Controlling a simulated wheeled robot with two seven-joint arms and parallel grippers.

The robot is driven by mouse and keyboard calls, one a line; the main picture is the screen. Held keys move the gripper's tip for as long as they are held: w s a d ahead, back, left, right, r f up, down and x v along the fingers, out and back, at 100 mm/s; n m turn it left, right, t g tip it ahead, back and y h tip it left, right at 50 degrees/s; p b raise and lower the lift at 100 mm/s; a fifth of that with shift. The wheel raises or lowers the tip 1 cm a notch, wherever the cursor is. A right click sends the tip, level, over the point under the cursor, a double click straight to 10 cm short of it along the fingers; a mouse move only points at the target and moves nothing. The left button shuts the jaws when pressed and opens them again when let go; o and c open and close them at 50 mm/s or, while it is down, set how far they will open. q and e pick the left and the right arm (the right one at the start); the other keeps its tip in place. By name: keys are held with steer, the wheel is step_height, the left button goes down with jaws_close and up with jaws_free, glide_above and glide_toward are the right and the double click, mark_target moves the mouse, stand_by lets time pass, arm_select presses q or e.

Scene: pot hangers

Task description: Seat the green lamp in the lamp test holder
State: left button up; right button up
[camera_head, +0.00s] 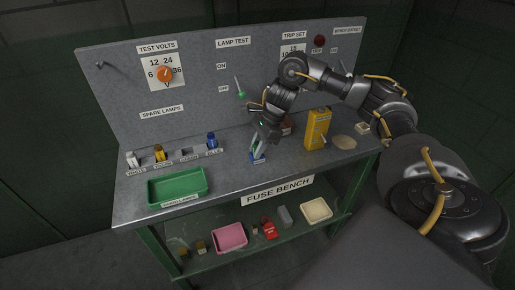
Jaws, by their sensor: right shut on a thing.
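I cannot tell whether the held lamp touches the stand. My left gripper is not in view.
White (131,159), yellow (159,153) and blue (212,140) lamps stand in the rack. A green tray (178,199) lies front left. A yellow box (317,129) stands right of the gripper. A green-tipped lever (241,94) sticks out of the back panel.

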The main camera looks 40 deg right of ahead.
steer(key=shift+s+f, duration=0.35)
steer(key=shift+f, duration=0.2)
steer(key=o, duration=0.7)
steer(key=shift+f, duration=0.1)
steer(key=shift+o, duration=1.4)
steer(key=shift+w+f, duration=0.1)
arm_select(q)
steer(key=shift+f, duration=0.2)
arm_select(e)
steer(key=shift+a, duration=0.15)
steer(key=shift+r+p, duration=0.35)
steer(key=shift+r, duration=0.1)
arm_select(q)
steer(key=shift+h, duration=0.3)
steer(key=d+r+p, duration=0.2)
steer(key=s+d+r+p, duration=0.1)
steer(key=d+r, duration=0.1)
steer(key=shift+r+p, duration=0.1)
steer(key=shift+p, duration=0.3)
arm_select(e)
steer(key=v, duration=1.2)
steer(key=shift+w+d+r, duration=0.2)
steer(key=shift+w+r, duration=0.1)
steer(key=shift+r, duration=0.05)
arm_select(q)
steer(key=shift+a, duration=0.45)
